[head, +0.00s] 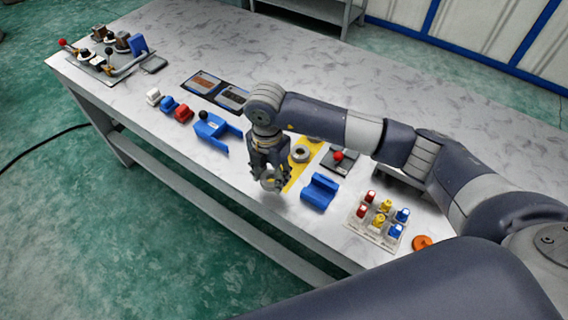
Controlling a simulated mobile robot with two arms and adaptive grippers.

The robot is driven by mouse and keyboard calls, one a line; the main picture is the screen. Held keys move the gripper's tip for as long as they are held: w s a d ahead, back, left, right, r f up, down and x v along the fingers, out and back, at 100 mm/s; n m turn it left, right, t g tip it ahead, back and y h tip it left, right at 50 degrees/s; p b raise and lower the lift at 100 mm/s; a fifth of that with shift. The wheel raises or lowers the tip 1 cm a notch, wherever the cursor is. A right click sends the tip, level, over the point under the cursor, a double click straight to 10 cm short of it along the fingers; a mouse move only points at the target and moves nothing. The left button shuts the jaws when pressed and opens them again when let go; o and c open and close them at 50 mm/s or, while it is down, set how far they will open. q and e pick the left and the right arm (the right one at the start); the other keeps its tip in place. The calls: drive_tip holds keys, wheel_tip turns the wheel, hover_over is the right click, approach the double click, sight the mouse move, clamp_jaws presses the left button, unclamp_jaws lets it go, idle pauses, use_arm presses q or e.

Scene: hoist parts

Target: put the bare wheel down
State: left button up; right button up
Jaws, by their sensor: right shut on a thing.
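My right gripper (270,174) reaches down near the front edge of the table (340,238). It is shut on a small grey ring-shaped part, which I take for the bare wheel (268,182). The fingers partly cover the wheel. I cannot tell whether the wheel touches the table or hangs just above it. My left gripper is not in view.
A tray (364,232) of coloured parts is further right.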

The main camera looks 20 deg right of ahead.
drive_tip(key=w+d, duration=0.1)
drive_tip(key=d, duration=0.1)
drive_tip(key=w+d+p, duration=0.1)
drive_tip(key=w+d, duration=0.1)
drive_tip(key=shift+w+f, duration=0.1)
drive_tip(key=shift+f, duration=0.1)
wheel_tip(320, 180, down, 3)
drive_tip(key=shift+r+p, duration=0.2)
drive_tip(key=shift+p, duration=0.35)
drive_tip(key=shift+f, duration=0.5)
drive_tip(key=shift+f, duration=0.2)
drive_tip(key=o, duration=1.3)
drive_tip(key=shift+r, duration=0.1)
